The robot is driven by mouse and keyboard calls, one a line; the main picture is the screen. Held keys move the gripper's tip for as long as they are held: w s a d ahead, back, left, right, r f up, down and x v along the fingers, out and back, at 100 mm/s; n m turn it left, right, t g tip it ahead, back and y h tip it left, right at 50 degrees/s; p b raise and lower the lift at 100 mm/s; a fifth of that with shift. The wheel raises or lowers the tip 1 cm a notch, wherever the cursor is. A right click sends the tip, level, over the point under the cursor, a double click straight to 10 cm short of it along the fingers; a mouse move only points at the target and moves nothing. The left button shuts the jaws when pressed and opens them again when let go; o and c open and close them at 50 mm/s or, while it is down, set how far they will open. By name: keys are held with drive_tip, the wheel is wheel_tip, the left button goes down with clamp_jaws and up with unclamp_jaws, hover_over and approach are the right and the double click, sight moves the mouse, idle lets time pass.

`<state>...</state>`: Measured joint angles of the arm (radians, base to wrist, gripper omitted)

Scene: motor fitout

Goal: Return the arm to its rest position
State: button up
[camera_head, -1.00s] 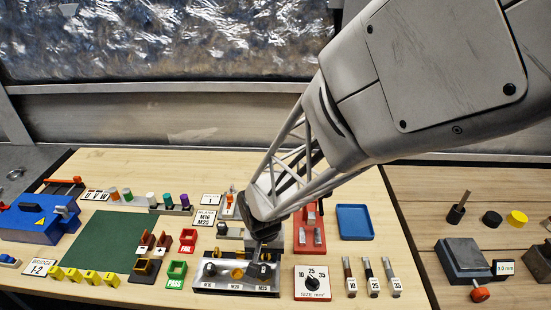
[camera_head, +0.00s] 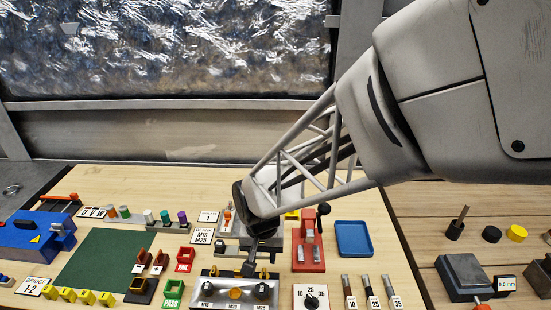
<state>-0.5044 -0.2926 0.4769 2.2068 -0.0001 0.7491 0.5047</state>
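My gripper (camera_head: 250,268) is at the end of my arm, over the workbench (camera_head: 120,185), just behind the silver gland block (camera_head: 235,291) marked M16, M20 and M25. It points down and looks small and dark. I cannot make out whether its fingers are apart or together, and I see nothing clearly held in it. The arm comes in from the upper right and hides part of the grey fixture (camera_head: 229,245) behind the gripper.
A red stand (camera_head: 308,262) and a blue tray (camera_head: 354,238) lie to the right of the gripper. Red FAIL (camera_head: 185,259) and green PASS (camera_head: 173,292) bins stand to the left, beside a green mat (camera_head: 105,262). The air above the left bench is free.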

drive_tip(key=shift+d+r, duration=0.1)
drive_tip(key=shift+r, duration=0.15)
drive_tip(key=shift+d+r, duration=0.15)
drive_tip(key=s+d+r+t, duration=0.1)
drive_tip(key=s+d+r, duration=0.3)
drive_tip(key=d, duration=0.3)
drive_tip(key=s+d+r, duration=0.4)
drive_tip(key=d+r, duration=0.2)
drive_tip(key=d, duration=0.2)
drive_tip(key=s+d+r+t, duration=0.1)
drive_tip(key=s+d+r, duration=0.3)
drive_tip(key=d+r, duration=0.2)
drive_tip(key=shift+d+t, duration=0.3)
drive_tip(key=shift+d, duration=0.6)
